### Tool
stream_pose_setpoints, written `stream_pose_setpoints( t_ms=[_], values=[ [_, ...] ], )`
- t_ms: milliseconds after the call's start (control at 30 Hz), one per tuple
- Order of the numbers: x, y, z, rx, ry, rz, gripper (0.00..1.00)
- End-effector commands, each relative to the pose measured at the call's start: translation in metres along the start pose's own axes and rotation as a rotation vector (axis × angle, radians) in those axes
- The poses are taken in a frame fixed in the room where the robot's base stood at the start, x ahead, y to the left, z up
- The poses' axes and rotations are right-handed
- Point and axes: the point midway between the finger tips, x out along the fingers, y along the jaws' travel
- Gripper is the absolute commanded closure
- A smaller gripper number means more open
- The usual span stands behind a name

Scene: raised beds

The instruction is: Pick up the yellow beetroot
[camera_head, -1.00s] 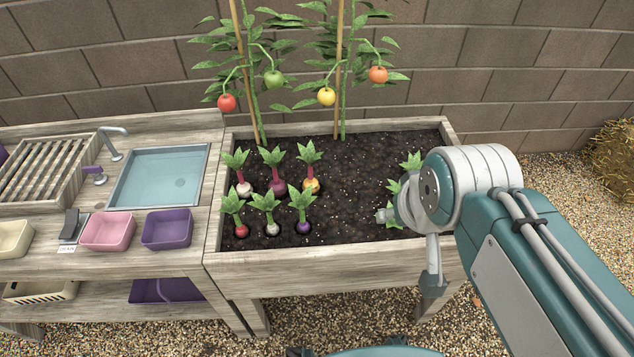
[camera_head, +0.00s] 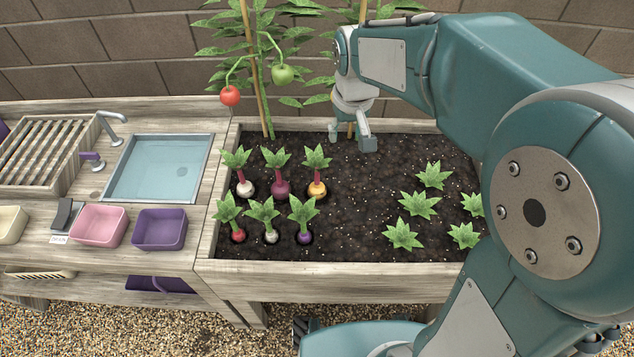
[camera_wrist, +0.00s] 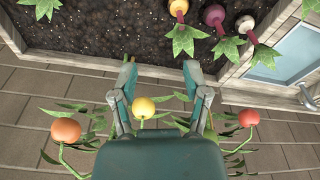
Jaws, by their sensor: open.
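The yellow beetroot (camera_head: 317,189), with a dark red stem and green leaves, sits upright in the soil at the right end of the back row of the left group. It also shows in the wrist view (camera_wrist: 178,7), cut by the top edge. My gripper (camera_head: 350,138) is open and empty near the back edge of the bed, behind and right of the beetroot and apart from it. In the wrist view my spread fingers (camera_wrist: 159,74) point toward the soil, with the beetroot beyond the fingertips.
A dark red beetroot (camera_head: 281,189) and a white one (camera_head: 245,188) stand to its left. Red, white and purple roots stand in front. Leafy plants (camera_head: 419,204) grow at right. Staked tomatoes, including a yellow tomato (camera_wrist: 144,107), hang by my gripper. Bare soil (camera_head: 365,185) lies between.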

Motion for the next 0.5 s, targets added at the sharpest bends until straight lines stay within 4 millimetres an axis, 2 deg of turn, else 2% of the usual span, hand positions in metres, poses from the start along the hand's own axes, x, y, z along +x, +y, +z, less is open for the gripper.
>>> stream_pose_setpoints(
  t_ms=[300, 500],
  values=[
    [0.068, -0.024, -0.043, -0.074, -0.104, -0.013, 0.4],
    [0.1, -0.039, -0.058, -0.105, -0.145, -0.013, 0.4]
  ],
)
